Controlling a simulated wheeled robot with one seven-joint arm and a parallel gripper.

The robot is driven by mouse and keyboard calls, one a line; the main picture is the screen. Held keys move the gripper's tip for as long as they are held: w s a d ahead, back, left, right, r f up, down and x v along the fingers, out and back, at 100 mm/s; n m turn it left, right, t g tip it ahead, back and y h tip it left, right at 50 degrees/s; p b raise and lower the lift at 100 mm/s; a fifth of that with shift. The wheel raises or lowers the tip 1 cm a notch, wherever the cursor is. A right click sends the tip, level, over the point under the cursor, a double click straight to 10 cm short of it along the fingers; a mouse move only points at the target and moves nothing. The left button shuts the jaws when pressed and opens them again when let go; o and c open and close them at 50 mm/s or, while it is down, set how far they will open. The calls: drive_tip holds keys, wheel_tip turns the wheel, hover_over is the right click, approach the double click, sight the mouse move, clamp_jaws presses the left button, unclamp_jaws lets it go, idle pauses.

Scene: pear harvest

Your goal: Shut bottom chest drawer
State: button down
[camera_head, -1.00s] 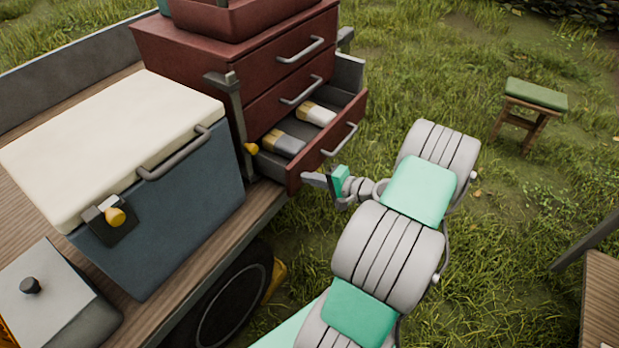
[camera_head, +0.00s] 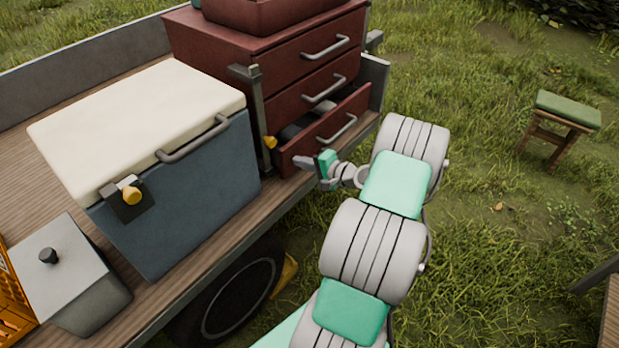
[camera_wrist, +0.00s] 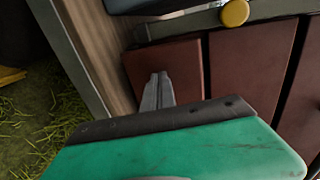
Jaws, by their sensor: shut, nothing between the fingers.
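The dark red chest (camera_head: 262,62) stands on the wooden cart bed. Its bottom drawer (camera_head: 328,132) is partly open, with a narrow gap showing dark contents behind its front. The two drawers above it look shut. My gripper (camera_head: 299,161) is shut and empty, its fingertips at or very near the left end of the bottom drawer's front. In the wrist view the closed fingers (camera_wrist: 158,90) lie against or just before a red drawer front (camera_wrist: 183,62); exact contact is hard to tell. The drawer's grey handle (camera_head: 337,129) is right of my gripper.
A blue cool box (camera_head: 190,190) with a cream lid stands left of the chest. A grey post with a yellow knob (camera_head: 270,142) is beside the drawer's left end. A green-topped stool (camera_head: 567,110) stands on open grass at right.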

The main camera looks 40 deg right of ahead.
drive_tip(key=w, duration=0.6)
drive_tip(key=shift+a+f+b, duration=0.1)
drive_tip(key=shift+a+b, duration=0.3)
drive_tip(key=shift+w+r, duration=0.2)
drive_tip(key=shift+a+r, duration=0.1)
